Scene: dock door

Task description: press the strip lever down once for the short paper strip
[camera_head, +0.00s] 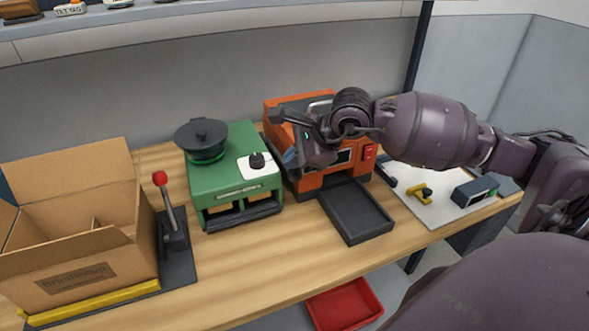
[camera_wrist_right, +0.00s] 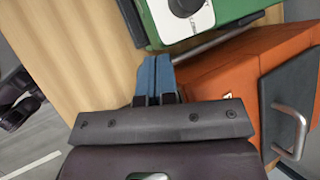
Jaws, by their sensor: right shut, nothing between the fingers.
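A lever with a red ball knob (camera_head: 160,178) stands tilted on a dark base beside the cardboard box. A green machine (camera_head: 235,172) has a black round top piece, a white panel with a black knob and two front openings. I cannot tell which part is the strip lever, and no paper strip is distinguishable. My right gripper (camera_head: 291,158) is over the left side of an orange machine (camera_head: 335,172), hiding part of it. In the right wrist view its blue fingers (camera_wrist_right: 156,78) are together and empty, between the green machine (camera_wrist_right: 222,12) and the orange machine (camera_wrist_right: 225,85).
A black tray (camera_head: 357,212) lies before the orange machine. An open cardboard box (camera_head: 70,255) stands at the left. A white mat (camera_head: 440,208) holds a yellow tool (camera_head: 421,193) and a dark device (camera_head: 475,192). A red bin (camera_head: 345,303) is below the wooden bench (camera_head: 250,262), whose front middle is clear.

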